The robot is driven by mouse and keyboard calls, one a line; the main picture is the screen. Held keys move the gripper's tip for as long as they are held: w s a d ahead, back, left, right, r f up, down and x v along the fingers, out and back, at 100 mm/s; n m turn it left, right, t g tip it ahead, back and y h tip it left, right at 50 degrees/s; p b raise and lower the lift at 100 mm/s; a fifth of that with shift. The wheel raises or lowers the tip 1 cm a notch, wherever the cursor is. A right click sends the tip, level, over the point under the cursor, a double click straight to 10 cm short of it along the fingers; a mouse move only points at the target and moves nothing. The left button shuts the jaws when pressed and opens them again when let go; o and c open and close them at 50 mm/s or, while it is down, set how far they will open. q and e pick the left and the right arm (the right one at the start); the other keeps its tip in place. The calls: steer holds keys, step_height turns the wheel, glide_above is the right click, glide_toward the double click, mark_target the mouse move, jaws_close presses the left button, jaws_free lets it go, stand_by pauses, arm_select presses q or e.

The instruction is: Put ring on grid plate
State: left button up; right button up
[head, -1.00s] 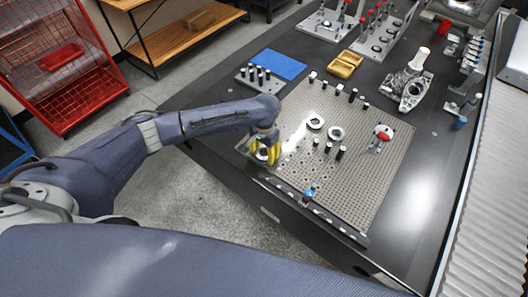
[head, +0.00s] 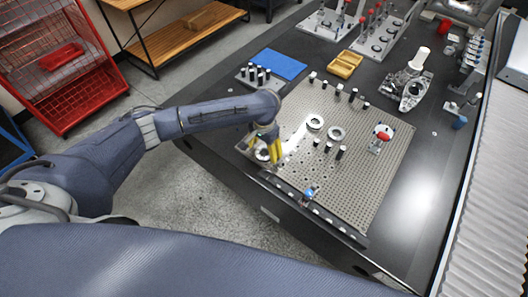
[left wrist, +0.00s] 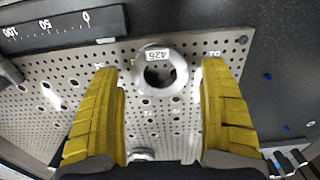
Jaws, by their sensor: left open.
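A pale metal ring with a white number label (left wrist: 160,72) lies on the perforated grid plate near its left corner. It also shows in the head view (head: 262,155). The grid plate (head: 365,195) covers the near part of the dark table; its holes show in the left wrist view (left wrist: 205,45). My left gripper (head: 277,157) is open and empty just right of the ring in the head view. In the left wrist view its yellow fingers (left wrist: 160,85) are spread wide, with the ring beyond and between the tips. My right gripper is not in view.
Two more rings (head: 315,122) (head: 336,133) lie mid-plate, near several short dark posts (head: 340,153). A red-topped fixture (head: 382,134) stands at the plate's right. A scale bar (left wrist: 60,28) runs by the plate. A blue mat (head: 278,64) and yellow tray (head: 345,64) lie behind.

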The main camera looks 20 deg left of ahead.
arm_select(q)
step_height(320, 180, up, 10)
steer(key=shift+r, duration=0.25)
stand_by(0.3)
